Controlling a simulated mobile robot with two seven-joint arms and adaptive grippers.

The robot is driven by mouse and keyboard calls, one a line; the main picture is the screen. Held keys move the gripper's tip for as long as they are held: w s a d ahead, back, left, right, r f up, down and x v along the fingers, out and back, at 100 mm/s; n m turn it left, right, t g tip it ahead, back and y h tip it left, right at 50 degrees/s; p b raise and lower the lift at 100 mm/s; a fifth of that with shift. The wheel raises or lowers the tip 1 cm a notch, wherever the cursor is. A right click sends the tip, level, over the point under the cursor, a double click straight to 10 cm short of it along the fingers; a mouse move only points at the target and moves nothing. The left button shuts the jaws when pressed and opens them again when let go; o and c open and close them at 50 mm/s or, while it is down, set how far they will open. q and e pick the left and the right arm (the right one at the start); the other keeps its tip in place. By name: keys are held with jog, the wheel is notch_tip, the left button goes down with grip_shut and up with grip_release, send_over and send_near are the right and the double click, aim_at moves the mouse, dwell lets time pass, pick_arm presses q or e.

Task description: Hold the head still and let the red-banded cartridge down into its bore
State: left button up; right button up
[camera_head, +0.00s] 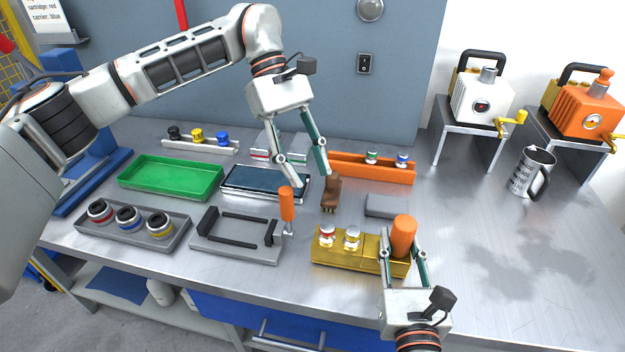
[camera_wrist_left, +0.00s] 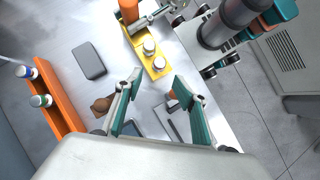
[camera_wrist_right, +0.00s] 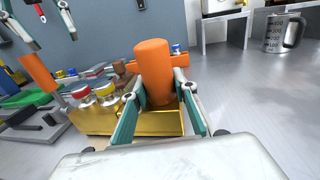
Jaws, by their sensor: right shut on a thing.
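The yellow head (camera_head: 345,248) stands near the front edge of the table. A cartridge with a red band (camera_head: 327,236) sits at its left end, with a second pale-topped cartridge (camera_head: 352,239) beside it; in the right wrist view the second one's top looks yellow (camera_wrist_right: 105,95). I cannot tell how deep either sits. My right gripper (camera_head: 405,250) is shut on the upright orange cylinder (camera_head: 403,233) at the head's right end. My left gripper (camera_head: 312,180) is open and empty, above the table behind the head, and its parted fingers (camera_wrist_left: 158,84) show in its wrist view.
A grey tray (camera_head: 178,241) holds red-, blue- and yellow-marked cartridges. A grey fixture (camera_head: 235,250) with an orange-handled lever (camera_head: 287,204), a brown brush (camera_head: 331,190) and a grey block (camera_head: 386,206) surround the left gripper. An orange tray (camera_head: 345,168) lies behind. The right table is mostly clear.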

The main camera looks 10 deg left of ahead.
jog(key=shift+s+a+f, duration=0.1)
jog(key=shift+a+f, duration=0.05)
jog(key=shift+f, duration=0.1)
jog(key=shift+c, duration=0.2)
jog(key=o, duration=0.9)
jog(key=shift+o, duration=0.9)
jog(key=shift+r, duration=0.1)
